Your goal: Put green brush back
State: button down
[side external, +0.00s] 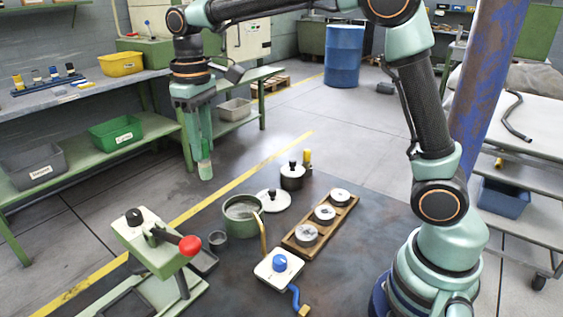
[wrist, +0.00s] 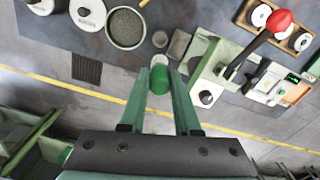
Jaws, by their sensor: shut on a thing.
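In the wrist view, the brush shows as a rounded green end (wrist: 159,80) between the two fingers of my gripper (wrist: 160,70). The brush is in the air, apart from the things on the surface.
Below stand a green pot (side external: 242,222) with grey contents, a small dark cup (side external: 218,240), a lidded pot (side external: 292,178) and a wooden tray (side external: 290,243) with three discs. A green extruder (side external: 150,247) with a red-knobbed lever stands front left. A shelf (side external: 100,165) holds bins.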

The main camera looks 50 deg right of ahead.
aim_at(208, 177)
notch_tip(208, 177, down, 20)
jog(key=shift+r, duration=0.25)
dwell(0.4)
jog(key=c, duration=0.6)
grip_release()
jog(key=shift+f, duration=0.1)
notch_tip(208, 177, up, 12)
jog(key=shift+r, duration=0.15)
jog(key=s+d+r+m+t, duration=0.1)
jog(key=s+d+r+t, duration=0.1)
jog(key=s, duration=0.3)
jog(key=s+d+r+m+t, duration=0.1)
jog(key=s+d+r, duration=0.1)
jog(key=s+d, duration=0.2)
jog(key=s+d+r+m+t, duration=0.1)
jog(key=s+d+r+t, duration=0.1)
jog(key=s, duration=0.4)
jog(key=shift+s+d+r+t, duration=0.2)
jog(key=shift+d+r+t, duration=0.15)
jog(key=shift+r, duration=0.25)
